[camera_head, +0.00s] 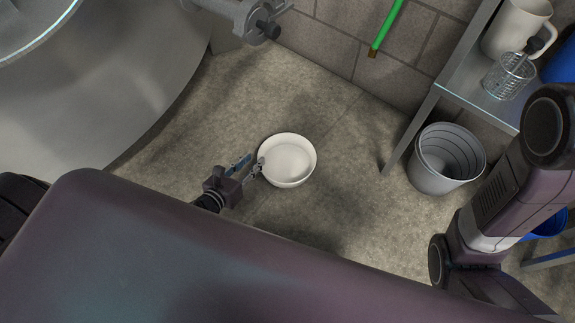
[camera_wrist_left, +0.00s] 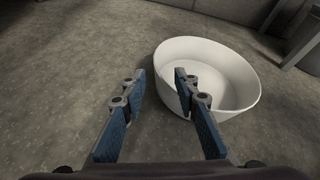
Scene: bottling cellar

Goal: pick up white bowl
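The white bowl (camera_head: 288,160) stands upright on the floor in the middle of the head view and looks empty. It also shows in the left wrist view (camera_wrist_left: 215,72), right of centre. My left gripper (camera_head: 251,161) is open at the bowl's left rim. In the left wrist view its blue-padded fingers (camera_wrist_left: 160,79) are spread: the left one is outside the bowl, the right one overlaps the near-left rim. I cannot tell whether it touches. Nothing is held. My right arm shows at the right of the head view, but its gripper is out of view.
A grey bucket (camera_head: 447,160) stands on the floor at the right, beside a metal shelf (camera_head: 478,97) with a white jug (camera_head: 515,28) and a wire basket (camera_head: 509,76). A large steel tank (camera_head: 95,90) fills the left. The floor around the bowl is clear.

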